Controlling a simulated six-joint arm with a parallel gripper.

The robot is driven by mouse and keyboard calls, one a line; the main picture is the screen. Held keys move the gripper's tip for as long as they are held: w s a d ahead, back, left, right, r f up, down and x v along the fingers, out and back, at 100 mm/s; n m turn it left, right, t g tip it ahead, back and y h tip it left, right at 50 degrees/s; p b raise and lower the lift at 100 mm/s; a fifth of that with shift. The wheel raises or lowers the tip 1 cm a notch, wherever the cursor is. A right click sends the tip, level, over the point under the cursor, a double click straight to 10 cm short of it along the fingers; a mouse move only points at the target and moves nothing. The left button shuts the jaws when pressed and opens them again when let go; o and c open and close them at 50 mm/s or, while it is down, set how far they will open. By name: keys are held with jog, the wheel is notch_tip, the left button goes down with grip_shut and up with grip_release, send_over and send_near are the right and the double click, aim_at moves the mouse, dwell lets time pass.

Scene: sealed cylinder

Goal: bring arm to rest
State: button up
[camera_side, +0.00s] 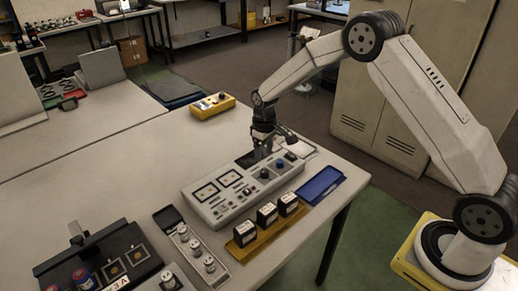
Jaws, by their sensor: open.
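My gripper (263,150) hangs at the end of my arm, pointing down over the back part of a grey instrument panel (213,205). The fingers are small and dark here, and I see nothing held between them. I cannot tell whether the fingertips touch the panel or stay just above it. The panel has square framed windows on its left part and dark and blue knobs on its right part.
A yellow tray (245,253) with black blocks and a blue tray (325,190) lie in front of the panel. A narrow tray (168,217) holds several metal cylinders. A yellow box (213,106) stands behind. The table's left middle (90,165) is clear.

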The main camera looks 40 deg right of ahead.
jog(key=shift+s+a+r, duration=0.15)
jog(key=shift+s+r, duration=0.25)
jog(key=shift+r, duration=0.05)
jog(key=s+a+r+m+t, duration=0.1)
jog(key=s+r, duration=0.3)
jog(key=s, duration=0.7)
jog(key=s+a+r+m+t, duration=0.1)
jog(key=s+a+r, duration=0.1)
jog(key=s, duration=1)
jog(key=shift+s+r+t, duration=0.3)
jog(key=shift+r, duration=0.55)
